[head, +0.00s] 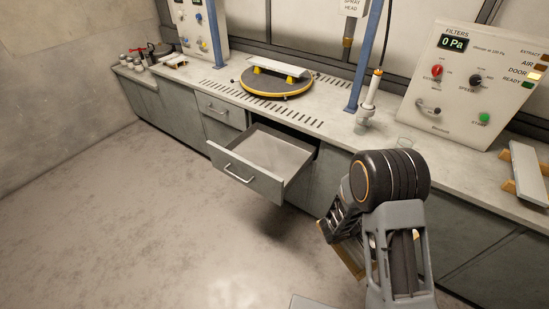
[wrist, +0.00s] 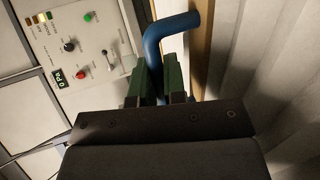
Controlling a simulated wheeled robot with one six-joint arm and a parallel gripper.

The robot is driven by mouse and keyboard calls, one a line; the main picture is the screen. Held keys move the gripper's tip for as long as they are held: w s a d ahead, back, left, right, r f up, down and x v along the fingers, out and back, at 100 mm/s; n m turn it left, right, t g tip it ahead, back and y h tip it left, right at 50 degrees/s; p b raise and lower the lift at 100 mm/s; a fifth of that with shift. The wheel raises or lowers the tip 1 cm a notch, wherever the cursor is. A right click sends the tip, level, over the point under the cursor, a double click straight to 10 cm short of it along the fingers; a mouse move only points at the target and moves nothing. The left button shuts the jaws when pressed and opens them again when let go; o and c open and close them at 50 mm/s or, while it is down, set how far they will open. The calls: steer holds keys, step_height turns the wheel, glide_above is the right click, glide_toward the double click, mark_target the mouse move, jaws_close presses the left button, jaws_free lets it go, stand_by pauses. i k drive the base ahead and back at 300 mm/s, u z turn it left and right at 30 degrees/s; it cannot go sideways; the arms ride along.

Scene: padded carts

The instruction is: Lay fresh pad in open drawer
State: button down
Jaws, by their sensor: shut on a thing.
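The open drawer (head: 232,177) juts out from the grey bench in the head view, and its pale inside looks empty. In the wrist view my gripper (wrist: 155,82) is shut on a blue bent handle (wrist: 153,45). The handle joins the tan frame of a pad (wrist: 201,40) with a pale pleated face. In the head view my gripper (head: 338,222) is low, in front of the bench and to the right of the drawer. Only a tan edge of the pad (head: 349,262) shows there; my arm hides the rest.
A round yellow-rimmed turntable (head: 273,90) bears a grey panel on the bench. A control box (head: 465,85) stands at the right, by a pale slab (head: 529,172) on wooden blocks. Blue posts (head: 368,55) rise from the bench. The floor before the drawer is clear.

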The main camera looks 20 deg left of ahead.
mark_target(266, 158)
steer(key=z, duration=2.75)
steer(key=k, duration=2.2)
steer(key=u, duration=2.3)
